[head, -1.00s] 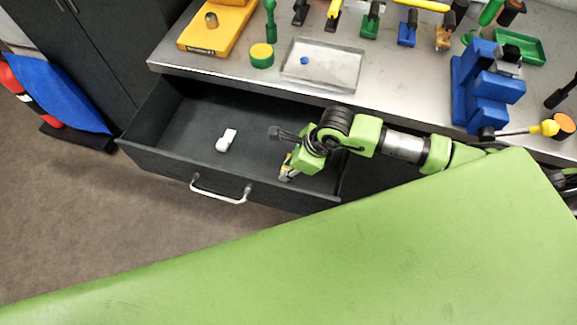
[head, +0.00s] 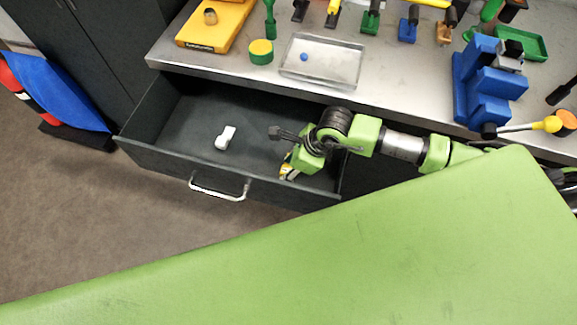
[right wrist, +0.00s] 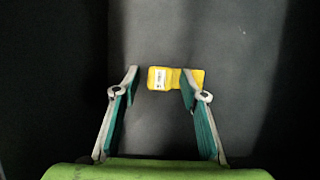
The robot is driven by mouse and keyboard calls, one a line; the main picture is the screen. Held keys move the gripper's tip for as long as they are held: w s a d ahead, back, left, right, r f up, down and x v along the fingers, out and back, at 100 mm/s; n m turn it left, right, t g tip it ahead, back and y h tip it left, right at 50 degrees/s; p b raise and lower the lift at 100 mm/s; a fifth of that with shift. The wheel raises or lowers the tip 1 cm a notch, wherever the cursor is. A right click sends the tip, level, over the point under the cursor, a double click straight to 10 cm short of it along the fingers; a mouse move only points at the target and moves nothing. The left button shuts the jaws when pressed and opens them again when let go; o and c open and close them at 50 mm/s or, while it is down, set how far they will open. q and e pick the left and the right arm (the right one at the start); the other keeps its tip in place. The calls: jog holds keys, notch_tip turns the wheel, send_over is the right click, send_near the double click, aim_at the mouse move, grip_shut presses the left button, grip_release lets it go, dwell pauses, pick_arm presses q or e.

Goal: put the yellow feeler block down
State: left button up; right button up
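The yellow feeler block (right wrist: 163,79) with a white label lies on the dark drawer floor in the right wrist view. A bit of it shows in the head view (head: 288,171), under my right gripper. My right gripper (right wrist: 160,75) is open. Its left fingertip is apart from the block, and its right fingertip overlaps the block's right part in the picture; I cannot tell whether it touches. In the head view my right gripper reaches down into the right end of the open drawer (head: 150,150). My left gripper is not in view.
A white piece (head: 225,138) lies in the drawer, left of my right gripper, with bare floor around it. The workbench above holds a clear tray (head: 345,75), a yellow base (head: 205,38), a green-yellow round piece (head: 261,52) and a blue fixture (head: 480,95).

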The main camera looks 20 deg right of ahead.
jog(key=shift+r, duration=0.15)
jog(key=shift+r+p, duration=0.25)
jog(key=shift+p, duration=0.1)
jog(key=shift+d+r, duration=0.1)
jog(key=shift+r, duration=0.25)
jog(key=b+v, duration=0.2)
jog(key=v, duration=0.9)
jog(key=shift+r+b, duration=0.25)
jog(key=shift+b, duration=0.05)
